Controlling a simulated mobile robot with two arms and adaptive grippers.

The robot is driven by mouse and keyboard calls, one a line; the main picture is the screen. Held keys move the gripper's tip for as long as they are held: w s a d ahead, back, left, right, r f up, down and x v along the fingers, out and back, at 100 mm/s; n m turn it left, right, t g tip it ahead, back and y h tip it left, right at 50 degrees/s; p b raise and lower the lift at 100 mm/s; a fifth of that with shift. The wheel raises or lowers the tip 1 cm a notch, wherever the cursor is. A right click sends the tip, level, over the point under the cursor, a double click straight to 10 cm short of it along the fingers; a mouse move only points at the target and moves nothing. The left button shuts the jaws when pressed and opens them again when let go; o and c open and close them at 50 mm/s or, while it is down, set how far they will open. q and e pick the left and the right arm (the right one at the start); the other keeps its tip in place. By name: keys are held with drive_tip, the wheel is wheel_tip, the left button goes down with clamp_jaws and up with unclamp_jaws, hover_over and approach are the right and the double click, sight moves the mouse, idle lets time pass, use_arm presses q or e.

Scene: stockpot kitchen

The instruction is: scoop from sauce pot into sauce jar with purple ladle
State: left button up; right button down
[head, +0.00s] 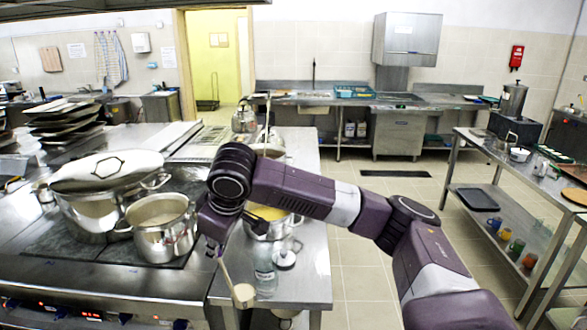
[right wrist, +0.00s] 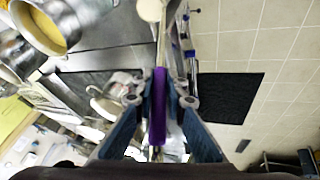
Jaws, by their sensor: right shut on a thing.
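My right gripper (head: 214,240) is shut on the purple handle of the ladle (right wrist: 158,105). The ladle (head: 243,295) hangs down at a slant, its bowl near the counter's front edge, left of a clear glass jar (head: 264,270). I cannot tell whether the bowl holds anything or touches the jar. A steel pot with yellow sauce (head: 285,227) stands behind the jar, partly hidden by my right arm. A pot with yellow contents also shows in the right wrist view (right wrist: 45,30). My left gripper is not in view.
A steel pot with pale contents (head: 165,240) and a larger pot (head: 92,215) under a tilted lid (head: 105,168) stand on the stove at left. A small lidded item (head: 285,258) is right of the jar. Open floor (head: 350,275) lies right of the counter.

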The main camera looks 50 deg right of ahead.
drive_tip(key=d+r+n+g+y+p, duration=0.15)
drive_tip(key=d+r+n+p, duration=0.35)
drive_tip(key=d, duration=0.8)
drive_tip(key=d+r+n+g+y+p, duration=0.1)
drive_tip(key=d+r+n+y+p, duration=0.4)
drive_tip(key=d, duration=0.7)
drive_tip(key=w+a+f+n+g+h+b, duration=0.1)
drive_tip(key=w+a+f+h, duration=0.1)
drive_tip(key=a+f+h, duration=0.75)
drive_tip(key=w+a+f+n+g+h+b, duration=0.15)
drive_tip(key=a+f+h, duration=0.45)
drive_tip(key=a, duration=0.6)
drive_tip(key=a+f+n+h+b, duration=0.1)
drive_tip(key=f+h+b, duration=0.3)
drive_tip(key=f+b, duration=0.6)
drive_tip(key=w+a+f+h+b, duration=0.1)
drive_tip(key=a+f+h+b, duration=0.2)
drive_tip(key=f+b, duration=0.7)
drive_tip(key=h+b, duration=0.1)
drive_tip(key=b, duration=0.3)
drive_tip(key=shift+w+f+n, duration=0.25)
drive_tip(key=shift+n, duration=0.1)
